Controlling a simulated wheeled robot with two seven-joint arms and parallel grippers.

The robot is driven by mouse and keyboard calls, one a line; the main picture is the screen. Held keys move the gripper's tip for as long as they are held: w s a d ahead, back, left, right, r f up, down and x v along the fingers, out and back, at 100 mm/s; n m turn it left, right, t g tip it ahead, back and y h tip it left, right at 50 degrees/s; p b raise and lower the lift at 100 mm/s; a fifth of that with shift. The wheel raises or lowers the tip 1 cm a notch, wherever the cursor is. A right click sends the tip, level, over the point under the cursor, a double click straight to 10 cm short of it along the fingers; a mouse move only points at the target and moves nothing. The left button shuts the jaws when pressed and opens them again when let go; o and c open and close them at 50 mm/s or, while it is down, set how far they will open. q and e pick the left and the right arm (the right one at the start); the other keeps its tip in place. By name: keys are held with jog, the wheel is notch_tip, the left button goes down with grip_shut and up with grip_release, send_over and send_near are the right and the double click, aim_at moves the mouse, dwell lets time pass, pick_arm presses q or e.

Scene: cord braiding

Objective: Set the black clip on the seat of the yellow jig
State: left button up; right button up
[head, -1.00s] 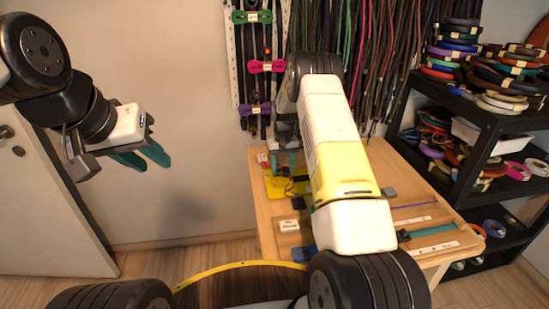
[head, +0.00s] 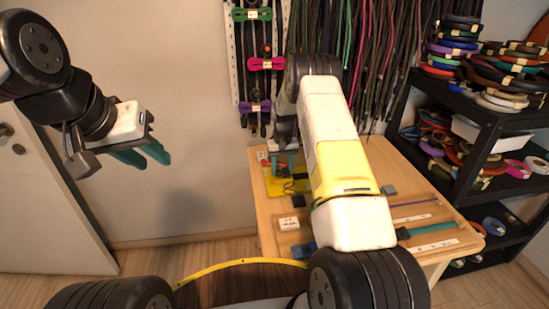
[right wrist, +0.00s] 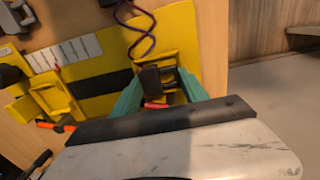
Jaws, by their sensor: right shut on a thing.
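The yellow jig (head: 271,187) lies at the far left of the wooden table, partly hidden by my right gripper. In the right wrist view it is a yellow plate (right wrist: 180,22) with a black band and raised yellow holders. My right gripper (head: 284,165) points down over it. In the right wrist view, its teal fingers (right wrist: 160,95) are shut on the black clip (right wrist: 150,80), at a raised yellow holder of the jig. I cannot tell whether the clip touches the seat. My left gripper (head: 143,156) is open and empty in the air, left of the table.
A purple cord (right wrist: 150,28) loops above the clip in the right wrist view. A black shelf (head: 490,125) with cord coils stands right. My right arm hides mid-table.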

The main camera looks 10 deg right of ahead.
jog(key=shift+f, duration=0.2)
dwell(0.4)
jog(key=o, duration=1.4)
